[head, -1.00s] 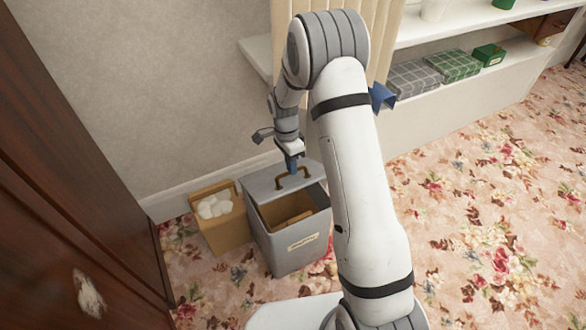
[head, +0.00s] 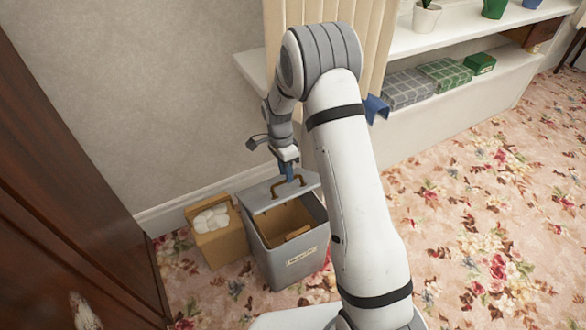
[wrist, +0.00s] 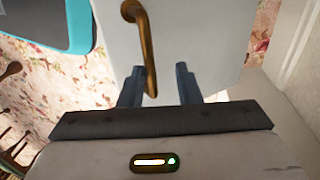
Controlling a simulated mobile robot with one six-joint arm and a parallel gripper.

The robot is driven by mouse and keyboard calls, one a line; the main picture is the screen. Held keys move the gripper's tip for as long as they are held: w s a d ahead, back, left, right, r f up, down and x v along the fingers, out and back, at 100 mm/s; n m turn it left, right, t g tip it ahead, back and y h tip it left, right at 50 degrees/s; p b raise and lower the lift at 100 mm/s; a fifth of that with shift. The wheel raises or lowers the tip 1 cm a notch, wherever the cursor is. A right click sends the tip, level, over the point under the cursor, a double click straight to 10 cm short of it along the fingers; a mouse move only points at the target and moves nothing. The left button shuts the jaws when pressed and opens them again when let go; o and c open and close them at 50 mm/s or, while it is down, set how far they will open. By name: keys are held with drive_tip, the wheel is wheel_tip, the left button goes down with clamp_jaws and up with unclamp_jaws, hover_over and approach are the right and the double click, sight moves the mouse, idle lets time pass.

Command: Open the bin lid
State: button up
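The grey bin (head: 287,262) stands on the floor, with a pale label on its front. Its grey lid (head: 258,194) is partly back toward the wall, exposing the brown interior (head: 285,220). I cannot tell whether the lid is tilted or slid. A brass handle (head: 287,188) is on the lid. My gripper (head: 287,175) is at this handle. In the wrist view, the two blue fingers of my gripper (wrist: 158,78) are apart, with the handle (wrist: 151,60) between them and a gap to the right finger. The pale lid (wrist: 205,40) lies beyond them.
A tan box (head: 222,245) with white rolls stands left of the bin, close beside it. Dark wood furniture (head: 70,190) is at the left. A white shelf unit (head: 450,105) and a beige curtain (head: 375,50) are behind. Flowered carpet (head: 490,210) is free at the right.

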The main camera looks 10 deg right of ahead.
drive_tip(key=shift+o, duration=0.4)
drive_tip(key=shift+a, duration=0.1)
wheel_tip(320, 180, up, 10)
drive_tip(key=p, duration=0.2)
drive_tip(key=shift+c, duration=0.5)
